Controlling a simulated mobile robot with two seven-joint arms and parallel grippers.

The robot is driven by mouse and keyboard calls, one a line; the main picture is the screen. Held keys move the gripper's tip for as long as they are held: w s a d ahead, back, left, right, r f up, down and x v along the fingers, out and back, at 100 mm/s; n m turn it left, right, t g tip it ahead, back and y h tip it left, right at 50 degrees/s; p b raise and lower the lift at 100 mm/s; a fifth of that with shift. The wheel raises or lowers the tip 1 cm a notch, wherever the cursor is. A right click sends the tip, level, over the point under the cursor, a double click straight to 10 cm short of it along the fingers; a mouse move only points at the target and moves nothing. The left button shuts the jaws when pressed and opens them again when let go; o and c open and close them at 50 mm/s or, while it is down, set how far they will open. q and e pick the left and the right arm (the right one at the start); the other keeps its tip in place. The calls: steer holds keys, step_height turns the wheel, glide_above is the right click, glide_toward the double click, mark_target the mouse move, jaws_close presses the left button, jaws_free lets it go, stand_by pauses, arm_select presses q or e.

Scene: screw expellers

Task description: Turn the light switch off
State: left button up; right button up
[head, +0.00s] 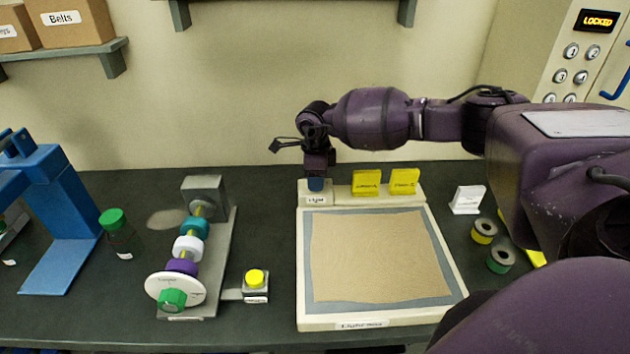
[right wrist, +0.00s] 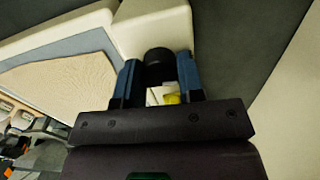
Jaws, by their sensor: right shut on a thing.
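The light switch is a dark round knob (right wrist: 159,66) on the back-left corner block (head: 305,190) of a cream light table (head: 462,290). A small label (head: 316,199), which seems to read "Light", is on the front of that block. My right gripper (head: 316,183) points down over the block. In the right wrist view, its blue fingers (right wrist: 158,75) stand on both sides of the knob and are shut on it. In the head view the fingers hide the knob. My left gripper is not in view.
Two yellow labelled cards (head: 366,183) stand right of the block. A tan sheet (head: 370,255) lies on the table's panel. A screw expeller (head: 186,245), a yellow button (head: 255,277) and a green-capped bottle (head: 118,232) stand to the left. Two spools (head: 484,231) lie right.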

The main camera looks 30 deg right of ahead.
steer(key=shift+r+n, duration=0.1)
steer(key=shift+n, duration=0.3)
steer(key=o, duration=0.9)
step_height(320, 180, up, 11)
steer(key=shift+f, duration=0.1)
stand_by(0.7)
